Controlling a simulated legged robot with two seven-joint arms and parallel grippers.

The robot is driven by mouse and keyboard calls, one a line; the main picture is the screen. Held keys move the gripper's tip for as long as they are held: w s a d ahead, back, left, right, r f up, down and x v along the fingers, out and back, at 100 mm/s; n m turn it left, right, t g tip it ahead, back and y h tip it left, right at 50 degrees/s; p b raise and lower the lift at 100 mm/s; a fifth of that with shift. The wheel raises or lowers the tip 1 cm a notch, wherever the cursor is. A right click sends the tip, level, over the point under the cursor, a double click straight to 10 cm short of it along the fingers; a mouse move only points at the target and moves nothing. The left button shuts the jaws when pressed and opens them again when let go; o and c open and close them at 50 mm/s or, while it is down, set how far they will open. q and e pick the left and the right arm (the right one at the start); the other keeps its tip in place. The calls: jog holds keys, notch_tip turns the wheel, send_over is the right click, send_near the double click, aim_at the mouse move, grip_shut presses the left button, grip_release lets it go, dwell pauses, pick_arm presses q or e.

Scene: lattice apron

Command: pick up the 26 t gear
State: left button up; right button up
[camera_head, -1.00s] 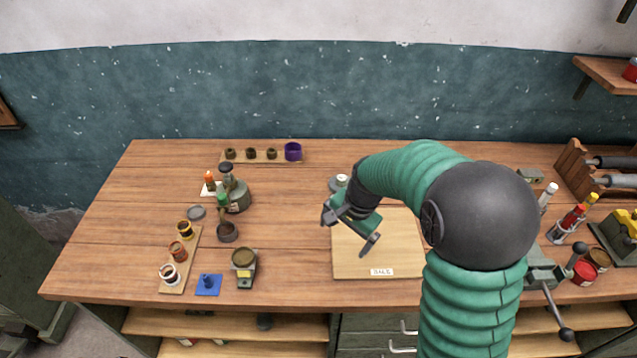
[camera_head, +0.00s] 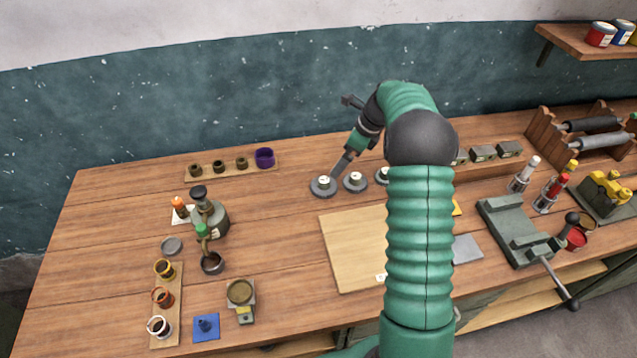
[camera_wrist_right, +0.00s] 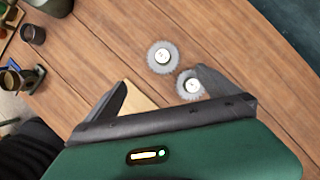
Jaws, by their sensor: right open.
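Three grey toothed gears with pale labelled hubs stand in a row behind the pale board: a left one (camera_head: 323,187), a middle one (camera_head: 355,182) and a right one (camera_head: 381,176), partly hidden by my arm. The labels are too small to tell which is the 26 t gear. My right gripper (camera_head: 340,137) is open and empty, tilted above the left and middle gears. In the right wrist view, one gear (camera_wrist_right: 163,57) lies ahead between the fingertips and another (camera_wrist_right: 188,85) is beside the right finger, partly covered. My left gripper is out of view.
The pale board (camera_head: 350,245) is in front of the gears. A green vise (camera_head: 515,230) stands at right, small blocks (camera_head: 483,153) behind. An oil can (camera_head: 210,217) and a strip with a purple ring (camera_head: 264,158) are at left. Bare wood lies between.

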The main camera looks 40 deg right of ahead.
send_near(324, 179)
jog(key=x, duration=0.3)
jog(key=d+p+x, duration=0.1)
jog(key=x, duration=0.1)
jog(key=shift+s+a+f, duration=0.1)
jog(key=shift+s+f, duration=0.2)
jog(key=shift+f, duration=0.1)
jog(key=shift+w+a+f, duration=0.15)
jog(key=shift+w+f, duration=0.05)
jog(key=shift+f, duration=0.1)
jog(key=a+f, duration=0.1)
jog(key=w+f+p, duration=0.1)
jog(key=shift+w+a+f, duration=0.15)
jog(key=shift+a+f, duration=0.2)
jog(key=shift+f, duration=0.05)
jog(key=shift+w+a+f, duration=0.1)
jog(key=shift+w+f, duration=0.05)
jog(key=shift+f, duration=0.1)
jog(key=shift+w+f, duration=0.15)
jog(key=shift+d, duration=0.4)
jog(key=c, duration=0.7)
jog(key=shift+a, duration=0.2)
jog(key=c, duration=1.2)
jog(key=shift+c, duration=0.6)
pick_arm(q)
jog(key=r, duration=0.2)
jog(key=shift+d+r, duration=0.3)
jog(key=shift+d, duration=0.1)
pick_arm(e)
jog(key=shift+d, duration=0.1)
